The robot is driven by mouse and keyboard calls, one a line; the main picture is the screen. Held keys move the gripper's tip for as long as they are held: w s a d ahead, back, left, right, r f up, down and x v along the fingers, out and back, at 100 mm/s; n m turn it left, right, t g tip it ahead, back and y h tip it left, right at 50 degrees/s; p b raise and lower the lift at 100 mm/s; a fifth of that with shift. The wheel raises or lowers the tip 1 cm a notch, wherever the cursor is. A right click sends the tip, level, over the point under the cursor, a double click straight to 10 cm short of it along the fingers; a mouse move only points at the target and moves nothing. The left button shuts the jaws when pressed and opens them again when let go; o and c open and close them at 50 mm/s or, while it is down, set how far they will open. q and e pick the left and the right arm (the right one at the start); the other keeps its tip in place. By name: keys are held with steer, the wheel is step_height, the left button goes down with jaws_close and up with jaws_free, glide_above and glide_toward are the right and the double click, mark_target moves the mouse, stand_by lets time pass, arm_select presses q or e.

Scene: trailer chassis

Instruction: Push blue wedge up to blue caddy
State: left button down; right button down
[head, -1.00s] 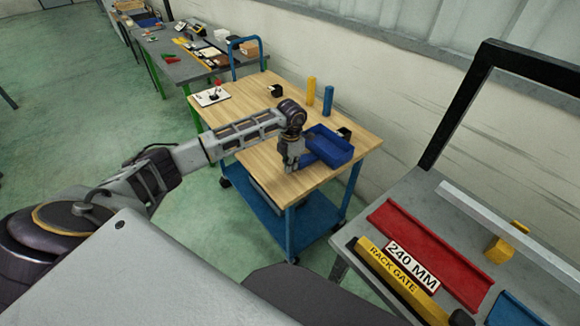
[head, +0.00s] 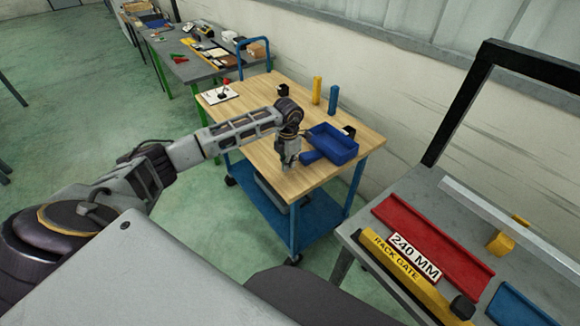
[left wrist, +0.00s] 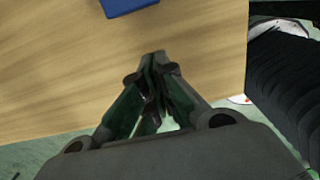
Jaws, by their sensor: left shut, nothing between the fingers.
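The blue caddy (head: 335,147), an open blue box, stands on the wooden top of the blue cart. The blue wedge (head: 311,157) is a small blue piece at the caddy's near left side; whether they touch is too small to tell. My left gripper (head: 288,167) points down over the wood, left of the wedge, shut and empty. In the left wrist view, the shut fingertips (left wrist: 154,58) are apart from a blue piece (left wrist: 128,5) at the top edge, probably the wedge. My right gripper is not in view.
A yellow cylinder (head: 316,90) and a blue cylinder (head: 333,99) stand behind the caddy. A white board with a red-topped part (head: 220,94) lies at the cart's far left. The wood (head: 310,182) in front of the gripper is clear. A grey bench with a red channel (head: 430,243) stands at right.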

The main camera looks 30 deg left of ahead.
arm_select(q)
steer(key=shift+w+r, duration=0.15)
steer(key=shift+r, duration=0.35)
step_height(320, 180, up, 8)
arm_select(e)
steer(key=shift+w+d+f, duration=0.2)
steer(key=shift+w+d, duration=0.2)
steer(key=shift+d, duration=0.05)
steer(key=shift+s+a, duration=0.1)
